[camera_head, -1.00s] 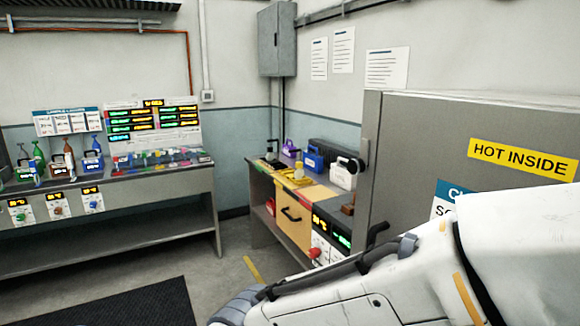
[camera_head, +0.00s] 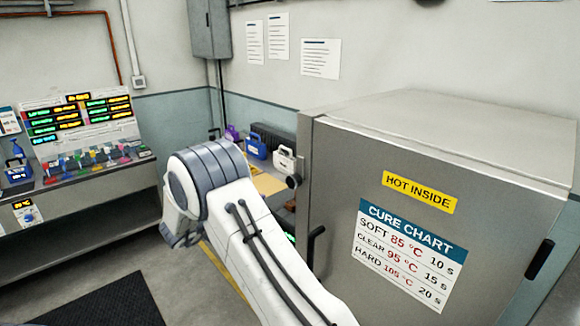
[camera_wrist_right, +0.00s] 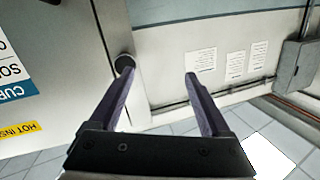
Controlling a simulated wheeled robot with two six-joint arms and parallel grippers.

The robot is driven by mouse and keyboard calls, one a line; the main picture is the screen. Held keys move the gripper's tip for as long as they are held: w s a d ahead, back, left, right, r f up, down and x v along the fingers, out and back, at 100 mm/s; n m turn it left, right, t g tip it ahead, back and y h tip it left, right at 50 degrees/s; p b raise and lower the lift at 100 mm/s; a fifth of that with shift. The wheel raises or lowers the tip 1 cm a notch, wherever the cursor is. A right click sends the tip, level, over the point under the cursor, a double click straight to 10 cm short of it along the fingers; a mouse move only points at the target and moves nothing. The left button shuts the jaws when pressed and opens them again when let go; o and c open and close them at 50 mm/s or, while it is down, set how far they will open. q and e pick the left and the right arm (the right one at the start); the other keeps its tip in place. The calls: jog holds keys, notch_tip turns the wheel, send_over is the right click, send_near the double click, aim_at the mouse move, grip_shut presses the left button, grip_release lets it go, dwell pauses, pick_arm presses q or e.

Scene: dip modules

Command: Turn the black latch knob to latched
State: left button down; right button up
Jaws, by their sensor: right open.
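The black latch knob (camera_head: 293,181) is a round dark knob at the left edge of the grey oven (camera_head: 430,125). In the right wrist view the knob (camera_wrist_right: 124,62) shows just past the tip of the left-hand finger, on the picture's left. I cannot tell whether finger and knob touch. My right gripper (camera_wrist_right: 160,73) is open with nothing between its fingers. In the head view my white right arm stands in front of the oven's left side, and its gripper's fingers do not show. My left gripper is not in view.
The oven front carries a black handle (camera_head: 315,245), another black handle (camera_head: 539,259), a yellow HOT INSIDE label (camera_head: 420,192) and a cure chart (camera_head: 408,255). A side bench with a white case (camera_head: 283,160) stands behind my arm. Open floor and a dark mat (camera_head: 90,305) lie at left.

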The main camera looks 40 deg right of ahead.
aim_at(290, 183)
jog(key=s+d+g+p, duration=0.1)
jog(key=d+p, duration=0.1)
jog(key=d, duration=0.2)
jog(key=s+d+m+g+h+p, duration=0.1)
jog(key=d+g+p, duration=0.1)
jog(key=d, duration=0.2)
jog(key=s+d+m+g+h+p, duration=0.1)
jog(key=d+p, duration=0.1)
jog(key=d, duration=0.2)
jog(key=shift+s+d+r, duration=0.1)
jog(key=shift+d+r, duration=0.2)
jog(key=shift+d, duration=0.05)
jog(key=shift+d+f, duration=0.1)
jog(key=shift+d, duration=0.35)
jog(key=shift+c, duration=0.3)
grip_shut()
